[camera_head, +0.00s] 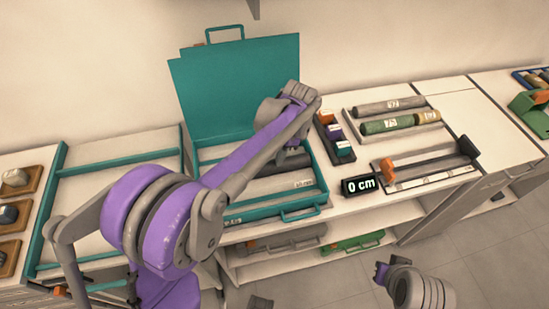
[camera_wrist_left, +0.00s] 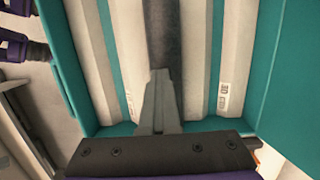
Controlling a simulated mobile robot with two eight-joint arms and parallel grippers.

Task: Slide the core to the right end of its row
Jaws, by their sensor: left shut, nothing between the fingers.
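The teal core box (camera_head: 322,165) stands open on the counter, its lid (camera_head: 240,85) raised behind it. A dark grey core (camera_wrist_left: 162,35) lies lengthwise in one row of the box. My left gripper (camera_wrist_left: 157,100) is shut and empty, its fingertips at the near end of that core in the left wrist view. I cannot tell whether they touch it. Pale rows flank the core, one with a small label (camera_wrist_left: 222,98). In the head view my left arm hides much of the box. My right gripper (camera_head: 381,273) is low at the bottom right, off the counter, its jaws unclear.
A "0 cm" display (camera_head: 360,185) and a measuring rack (camera_head: 432,168) stand right of the box. Behind are a tray of cores (camera_head: 388,124) and a holder with coloured blocks (camera_head: 335,138). An empty teal-edged frame (camera_head: 112,158) is at left.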

